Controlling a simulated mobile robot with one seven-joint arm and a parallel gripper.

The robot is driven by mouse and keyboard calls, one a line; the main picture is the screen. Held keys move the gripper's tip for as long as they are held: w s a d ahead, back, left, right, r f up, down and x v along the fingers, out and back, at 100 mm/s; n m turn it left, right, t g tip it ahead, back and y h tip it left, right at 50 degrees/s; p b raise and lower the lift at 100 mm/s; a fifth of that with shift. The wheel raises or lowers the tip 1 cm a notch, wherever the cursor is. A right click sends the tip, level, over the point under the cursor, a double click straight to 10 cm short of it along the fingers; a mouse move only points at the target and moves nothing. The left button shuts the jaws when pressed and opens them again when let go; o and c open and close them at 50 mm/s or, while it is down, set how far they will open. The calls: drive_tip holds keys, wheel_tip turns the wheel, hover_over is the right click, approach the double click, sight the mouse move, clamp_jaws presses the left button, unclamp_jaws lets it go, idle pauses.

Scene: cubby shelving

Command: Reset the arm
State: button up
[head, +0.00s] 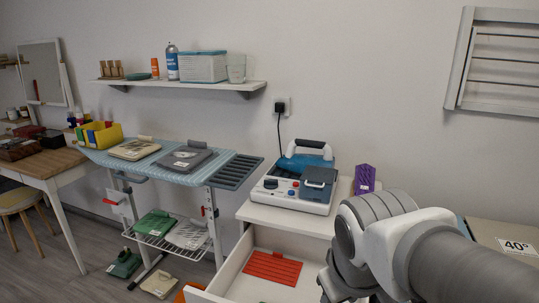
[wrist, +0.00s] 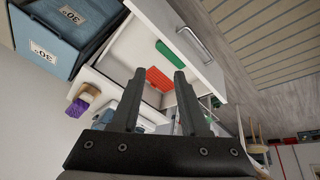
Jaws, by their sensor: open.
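My gripper (wrist: 160,100) shows in the wrist view with its two dark fingers apart and nothing between them. It is in the air near an open white drawer (wrist: 131,47). In the head view my arm fills the lower right, and the fingers are hidden. A green piece (wrist: 174,55) lies in the drawer too.
A white and blue appliance (head: 296,182) and a purple holder (head: 365,179) stand on the cabinet. An ironing board (head: 130,163) is to the left, below a wall shelf (head: 180,83). Blue bins (wrist: 60,50) marked 30° are beside the drawer in the wrist view.

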drive_tip(key=s+d+r+m+p, duration=0.1)
drive_tip(key=s+r+m+p, duration=0.1)
drive_tip(key=r+p, duration=0.4)
drive_tip(key=s+d+r+m+t+p, duration=0.1)
drive_tip(key=s+d+r+m+p, duration=0.1)
drive_tip(key=r+p, duration=0.5)
wheel_tip(320, 180, up, 3)
drive_tip(key=shift+r+y+p, duration=0.1)
drive_tip(key=shift+y+p, duration=0.2)
drive_tip(key=shift+w, duration=0.1)
idle(0.9)
